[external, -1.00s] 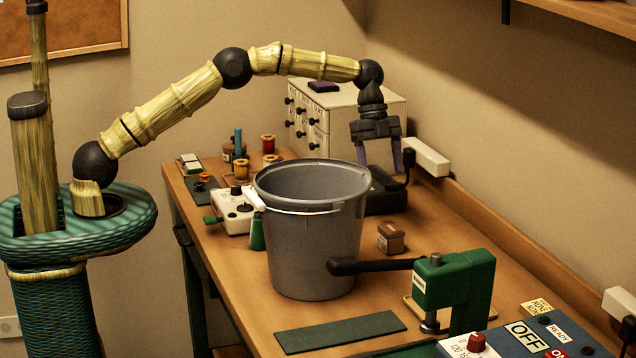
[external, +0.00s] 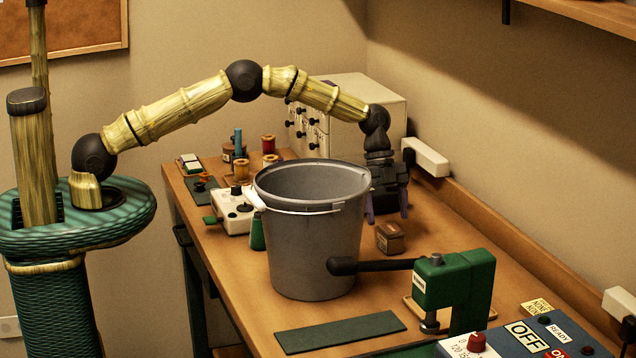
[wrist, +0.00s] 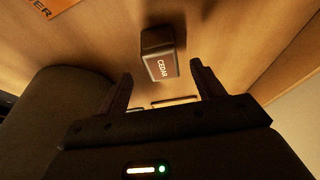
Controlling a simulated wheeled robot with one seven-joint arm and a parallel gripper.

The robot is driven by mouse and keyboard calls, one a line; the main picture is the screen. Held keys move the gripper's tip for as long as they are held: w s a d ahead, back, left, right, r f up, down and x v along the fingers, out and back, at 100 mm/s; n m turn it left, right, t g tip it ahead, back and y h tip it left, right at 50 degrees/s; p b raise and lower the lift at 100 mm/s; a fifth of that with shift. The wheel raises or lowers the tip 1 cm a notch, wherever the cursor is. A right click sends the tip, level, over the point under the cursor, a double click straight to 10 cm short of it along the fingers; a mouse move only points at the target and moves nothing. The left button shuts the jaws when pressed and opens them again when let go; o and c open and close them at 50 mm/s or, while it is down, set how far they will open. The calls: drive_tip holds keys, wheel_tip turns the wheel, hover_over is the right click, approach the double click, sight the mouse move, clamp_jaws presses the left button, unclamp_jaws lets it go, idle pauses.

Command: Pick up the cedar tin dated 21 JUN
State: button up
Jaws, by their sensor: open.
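A small brown tin (external: 390,238) with a lighter label stands on the table just right of the bucket. In the wrist view a dark tin (wrist: 159,54) shows the word CEDAR on its label; no date is readable. My gripper (external: 388,218) is low over the table behind the brown tin, its fingers pointing down. In the wrist view my gripper (wrist: 160,88) is open and empty, and the CEDAR tin lies beyond the fingertips, roughly in line with the gap between them. Another brown tin (external: 234,150) stands at the far left; I cannot read its label.
A large grey bucket (external: 312,245) stands close to the left of my gripper. The green press (external: 455,285) has a black handle reaching toward the bucket. A white drawer cabinet (external: 365,110) stands behind. Thread spools and a white control box (external: 236,212) are left of the bucket.

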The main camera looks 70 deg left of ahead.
sight(391, 228)
drive_tip(key=shift+d+f, duration=0.25)
drive_tip(key=shift+f, duration=0.4)
drive_tip(key=shift+d+p+x, duration=0.1)
drive_tip(key=shift+p+x, duration=0.5)
drive_tip(key=shift+x, duration=0.7)
drive_tip(key=shift+d+p+x, duration=0.15)
drive_tip(key=shift+p+x, duration=0.4)
drive_tip(key=shift+x, duration=0.75)
drive_tip(key=shift+w+r, duration=0.1)
drive_tip(key=shift+w, duration=0.1)
drive_tip(key=c, duration=1.1)
drive_tip(key=shift+r, duration=0.1)
wheel_tip(391, 228, up, 10)
drive_tip(key=b, duration=0.2)
drive_tip(key=shift+b, duration=0.3)
